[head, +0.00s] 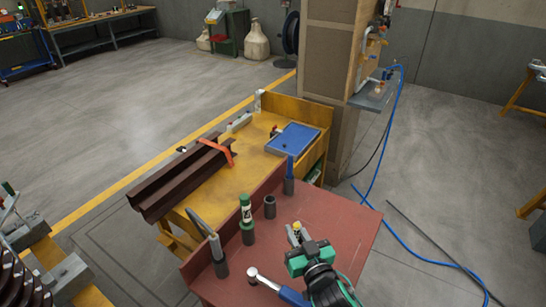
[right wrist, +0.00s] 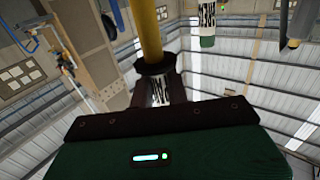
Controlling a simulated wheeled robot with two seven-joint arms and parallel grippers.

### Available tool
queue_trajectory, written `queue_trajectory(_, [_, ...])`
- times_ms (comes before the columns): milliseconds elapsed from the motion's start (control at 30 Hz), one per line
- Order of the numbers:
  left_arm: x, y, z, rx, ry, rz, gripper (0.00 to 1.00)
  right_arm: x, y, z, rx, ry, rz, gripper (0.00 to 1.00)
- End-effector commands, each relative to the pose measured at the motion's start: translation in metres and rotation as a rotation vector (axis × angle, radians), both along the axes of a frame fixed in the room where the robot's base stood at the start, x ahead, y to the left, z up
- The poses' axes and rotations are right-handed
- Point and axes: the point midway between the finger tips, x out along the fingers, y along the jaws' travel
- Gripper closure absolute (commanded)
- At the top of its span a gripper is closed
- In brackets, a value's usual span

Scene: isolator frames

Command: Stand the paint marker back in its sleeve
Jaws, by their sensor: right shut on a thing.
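My right gripper (head: 297,238) is shut on the paint marker (head: 297,227), above the red tabletop. In the right wrist view the marker (right wrist: 151,32) shows a yellow length, a black collar and a black-and-white label between the fingers. A dark grey sleeve (head: 270,208) stands at the back of the table with its top open and nothing seen in it. It is left of and beyond the gripper, apart from the marker. My left gripper is not in view.
On the red table (head: 345,225), other sleeves hold a green-and-white marker (head: 246,210), a blue-handled tool (head: 290,168) and a pointed grey tool (head: 203,225). A hammer (head: 270,284) lies at the front. A yellow bench (head: 250,175) with rusty beams stands behind.

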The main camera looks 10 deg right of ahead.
Motion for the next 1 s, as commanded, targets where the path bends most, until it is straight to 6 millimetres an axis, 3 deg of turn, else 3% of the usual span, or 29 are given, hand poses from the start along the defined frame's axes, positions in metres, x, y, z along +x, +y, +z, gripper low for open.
queue_trajectory(367, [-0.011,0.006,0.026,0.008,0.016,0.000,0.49,0.104,0.031,0.017,-0.004,-0.003,0.128,1.00])
queue_trajectory(700, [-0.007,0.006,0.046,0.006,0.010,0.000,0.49,0.192,0.028,0.045,-0.003,-0.002,0.177,1.00])
queue_trajectory(833, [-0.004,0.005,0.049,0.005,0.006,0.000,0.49,0.212,0.024,0.053,-0.002,-0.001,0.181,1.00])
queue_trajectory(1000, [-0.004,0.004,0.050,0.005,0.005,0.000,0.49,0.223,0.020,0.056,0.000,0.000,0.181,1.00])
